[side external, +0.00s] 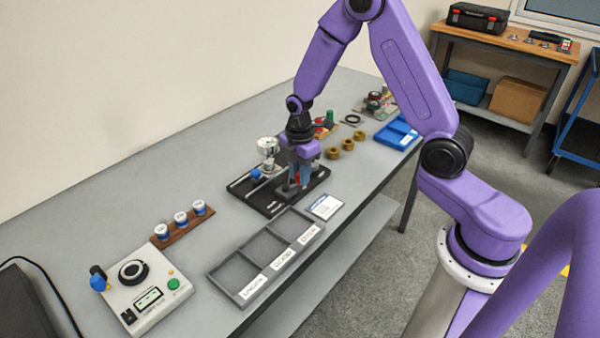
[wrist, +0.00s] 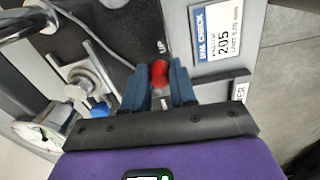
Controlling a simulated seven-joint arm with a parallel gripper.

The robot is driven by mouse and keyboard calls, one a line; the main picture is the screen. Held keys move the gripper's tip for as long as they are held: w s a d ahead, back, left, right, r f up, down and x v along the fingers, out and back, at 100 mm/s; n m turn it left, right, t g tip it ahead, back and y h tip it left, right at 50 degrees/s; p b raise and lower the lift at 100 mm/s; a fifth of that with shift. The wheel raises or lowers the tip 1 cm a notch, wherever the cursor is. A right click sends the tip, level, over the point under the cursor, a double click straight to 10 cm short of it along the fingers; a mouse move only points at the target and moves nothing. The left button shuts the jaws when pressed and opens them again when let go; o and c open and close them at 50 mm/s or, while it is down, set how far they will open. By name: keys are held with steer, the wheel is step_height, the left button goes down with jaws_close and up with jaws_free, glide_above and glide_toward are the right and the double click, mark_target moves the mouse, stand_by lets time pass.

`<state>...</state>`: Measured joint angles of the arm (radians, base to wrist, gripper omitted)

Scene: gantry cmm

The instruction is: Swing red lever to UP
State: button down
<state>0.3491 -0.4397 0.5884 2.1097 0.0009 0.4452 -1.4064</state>
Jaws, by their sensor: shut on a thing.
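The red lever's knob (wrist: 159,72) shows in the wrist view between the two blue fingers of my gripper (wrist: 162,88), which is shut on it. The word UP is printed on the black plate (wrist: 130,50) just beyond the knob. In the side external view my gripper (side external: 302,182) reaches down over the right part of the black fixture plate (side external: 265,207). A little red shows between its fingers there, and the rest of the lever is hidden. How far the lever has swung I cannot tell.
A dial gauge (side external: 267,147) and a blue knob (side external: 256,175) stand on the fixture left of my gripper. A label card (side external: 325,207) and a grey three-bay tray (side external: 222,275) lie in front. Brass rings (side external: 333,153) and a blue tray (side external: 390,136) lie to the right.

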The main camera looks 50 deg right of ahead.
steer(key=shift+w, duration=0.1)
steer(key=c, duration=0.9)
jaws_free()
steer(key=shift+r, duration=0.1)
step_height(320, 180, up, 17)
steer(key=shift+r, duration=0.15)
